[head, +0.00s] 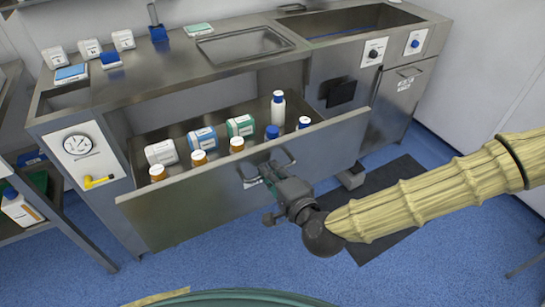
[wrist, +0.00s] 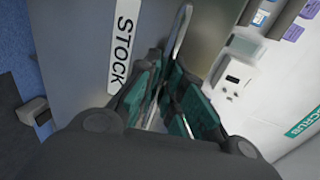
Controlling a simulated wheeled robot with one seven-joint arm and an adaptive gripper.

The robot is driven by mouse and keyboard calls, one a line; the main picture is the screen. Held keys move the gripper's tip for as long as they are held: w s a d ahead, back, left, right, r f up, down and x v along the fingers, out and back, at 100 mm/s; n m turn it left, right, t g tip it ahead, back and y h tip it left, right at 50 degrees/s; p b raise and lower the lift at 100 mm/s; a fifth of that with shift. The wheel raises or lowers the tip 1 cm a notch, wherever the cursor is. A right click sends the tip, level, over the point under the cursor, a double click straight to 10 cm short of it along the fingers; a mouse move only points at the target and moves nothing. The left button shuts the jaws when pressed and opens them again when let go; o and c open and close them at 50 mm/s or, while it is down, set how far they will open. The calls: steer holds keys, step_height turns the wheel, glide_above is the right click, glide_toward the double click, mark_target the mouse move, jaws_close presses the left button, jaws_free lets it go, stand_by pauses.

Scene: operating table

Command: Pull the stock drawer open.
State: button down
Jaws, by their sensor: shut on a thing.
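The stock drawer (head: 190,207) is pulled out from the steel cabinet, and its inside shows in the head view. It holds several boxes, brown bottles and blue-capped bottles. My gripper (head: 268,175) is at the drawer's front and shut on the drawer handle (head: 283,160). In the wrist view the green-padded fingers (wrist: 170,95) close around the metal handle bar (wrist: 181,32), beside the STOCK label (wrist: 124,40). The fingers hide part of the handle.
A gauge panel (head: 85,150) with a yellow lever is left of the drawer. A dark mat (head: 385,190) lies on the blue floor. A shelf with a bottle (head: 20,208) stands at far left.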

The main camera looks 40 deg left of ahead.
steer(key=c, duration=1.5)
jaws_free()
steer(key=shift+d, duration=0.15)
steer(key=v, duration=0.7)
steer(key=shift+d, duration=0.15)
steer(key=shift+f, duration=0.1)
